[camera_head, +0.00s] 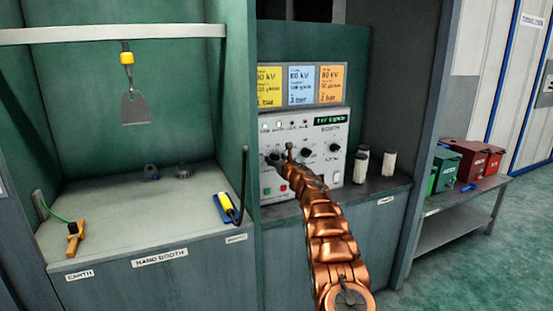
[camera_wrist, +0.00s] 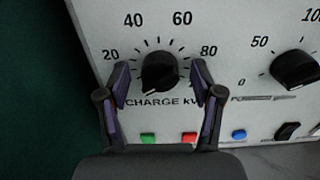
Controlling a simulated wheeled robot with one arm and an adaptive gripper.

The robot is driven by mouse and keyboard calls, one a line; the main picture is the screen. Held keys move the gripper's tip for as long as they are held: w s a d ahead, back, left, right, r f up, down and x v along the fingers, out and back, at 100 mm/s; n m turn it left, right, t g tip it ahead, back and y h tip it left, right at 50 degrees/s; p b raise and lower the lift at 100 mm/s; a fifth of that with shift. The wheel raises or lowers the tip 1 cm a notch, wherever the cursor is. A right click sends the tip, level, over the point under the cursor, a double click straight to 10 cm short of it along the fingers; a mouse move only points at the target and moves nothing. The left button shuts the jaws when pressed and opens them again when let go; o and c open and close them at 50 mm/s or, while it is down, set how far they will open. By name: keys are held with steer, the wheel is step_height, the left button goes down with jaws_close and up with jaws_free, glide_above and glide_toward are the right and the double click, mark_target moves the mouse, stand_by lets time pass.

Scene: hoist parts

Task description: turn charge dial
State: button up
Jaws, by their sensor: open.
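The charge dial is a round black knob (camera_wrist: 160,72) on a pale panel in the wrist view, with a scale from 20 to 80 and the label CHARGE kV below it. My gripper (camera_wrist: 160,82) is open, with one finger on each side of the knob and a gap visible on both sides. In the head view my gripper (camera_head: 281,159) is at the left part of the white control unit (camera_head: 325,132). There the gripper and arm largely cover the charge dial.
A second black knob (camera_wrist: 295,70) is right of the charge dial. Green (camera_wrist: 148,138), red (camera_wrist: 189,138) and blue (camera_wrist: 238,134) buttons and a black switch (camera_wrist: 287,131) lie below. White containers (camera_head: 389,163) stand right of the unit. A green wall (camera_head: 238,110) is left.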

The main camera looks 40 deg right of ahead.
steer(key=shift+c, duration=0.3)
steer(key=c, duration=1.1)
steer(key=shift+o, duration=0.2)
